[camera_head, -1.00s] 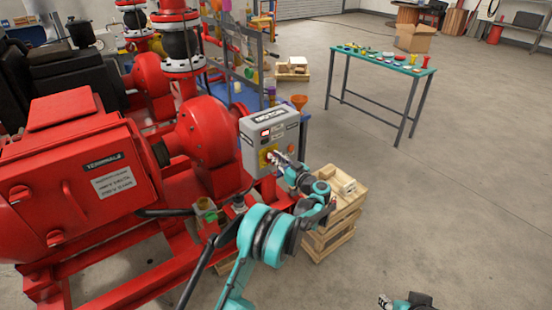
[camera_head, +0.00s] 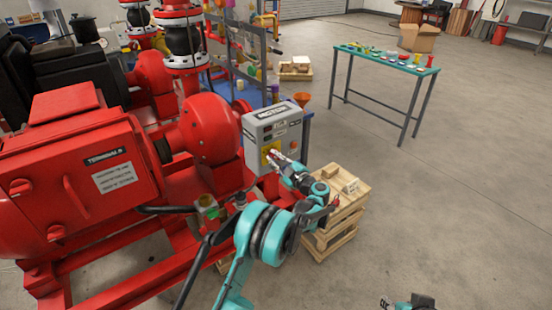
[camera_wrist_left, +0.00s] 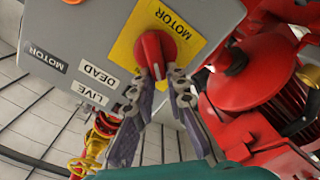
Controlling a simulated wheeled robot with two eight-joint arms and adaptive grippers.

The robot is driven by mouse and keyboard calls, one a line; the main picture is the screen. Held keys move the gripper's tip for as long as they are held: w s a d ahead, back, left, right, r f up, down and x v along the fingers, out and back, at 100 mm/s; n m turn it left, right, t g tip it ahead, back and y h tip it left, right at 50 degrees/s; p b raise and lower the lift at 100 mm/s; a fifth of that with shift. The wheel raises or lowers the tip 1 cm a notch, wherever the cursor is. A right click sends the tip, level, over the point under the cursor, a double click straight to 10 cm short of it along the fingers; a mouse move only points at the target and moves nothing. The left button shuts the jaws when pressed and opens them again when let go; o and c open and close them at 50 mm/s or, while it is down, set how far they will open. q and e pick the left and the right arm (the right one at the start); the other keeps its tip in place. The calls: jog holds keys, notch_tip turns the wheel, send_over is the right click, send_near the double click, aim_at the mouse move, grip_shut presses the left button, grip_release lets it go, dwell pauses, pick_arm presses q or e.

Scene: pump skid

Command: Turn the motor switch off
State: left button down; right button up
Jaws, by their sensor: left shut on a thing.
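The grey motor control box (camera_head: 262,122) stands in front of the red pump in the head view. Its yellow plate (camera_head: 267,150) carries the red motor switch, which shows clearly in the left wrist view as a red rotary knob (camera_wrist_left: 154,48). My left gripper (camera_head: 276,158) reaches the plate from the right. In the wrist view its two fingertips (camera_wrist_left: 162,82) are closed on the lower end of the knob's handle. The handle points toward the gripper, slightly tilted. My right gripper (camera_head: 392,304) shows only in part at the bottom edge; its jaws are unclear.
Labels "LIVE" and "DEAD" (camera_wrist_left: 98,76) sit on the box beside the switch. A wooden crate stack (camera_head: 338,205) stands right of my left arm. A green table (camera_head: 385,60) with small parts is farther back. The floor at right is clear.

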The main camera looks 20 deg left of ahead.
pick_arm(q)
jog(key=shift+s+a+f+n+b, duration=0.1)
jog(key=shift+f+n+b, duration=0.15)
jog(key=shift+n, duration=1.15)
jog(key=shift+s+a+f+n+b, duration=0.1)
jog(key=shift+f+n+b, duration=0.15)
jog(key=shift+n, duration=1.15)
jog(key=shift+s+f+n+b, duration=0.15)
jog(key=shift+f+n, duration=0.2)
jog(key=shift+n, duration=1.05)
jog(key=c, duration=1.5)
grip_release()
jog(key=shift+w, duration=0.1)
jog(key=shift+c, duration=0.2)
jog(key=v, duration=1.2)
